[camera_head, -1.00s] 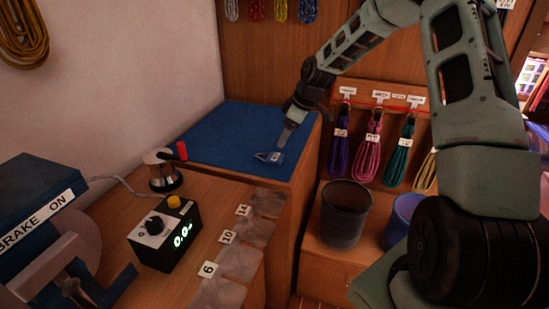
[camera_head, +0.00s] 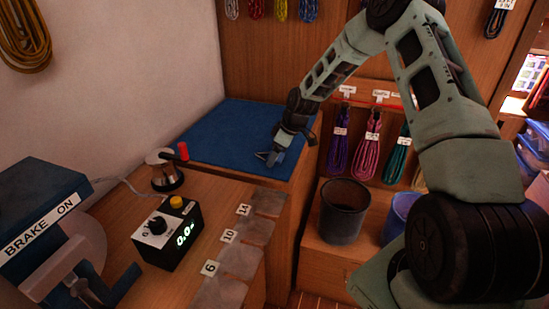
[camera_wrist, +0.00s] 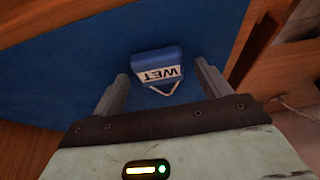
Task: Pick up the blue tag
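The blue tag (camera_wrist: 158,64) lies on the blue mat (camera_wrist: 75,75) in the wrist view. It has a white label reading "WET" and a pale loop at its near end. My gripper (camera_wrist: 160,80) is open, with one finger on each side of the tag's near end and loop. Most of the tag's body lies just beyond the fingertips. In the head view my gripper (camera_head: 270,157) is low over the mat (camera_head: 215,135) near its front right edge, and it mostly hides the tag there.
A dark bin (camera_head: 343,211) stands lower right. Coiled lines (camera_head: 368,155) hang on the wooden panel to the right.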

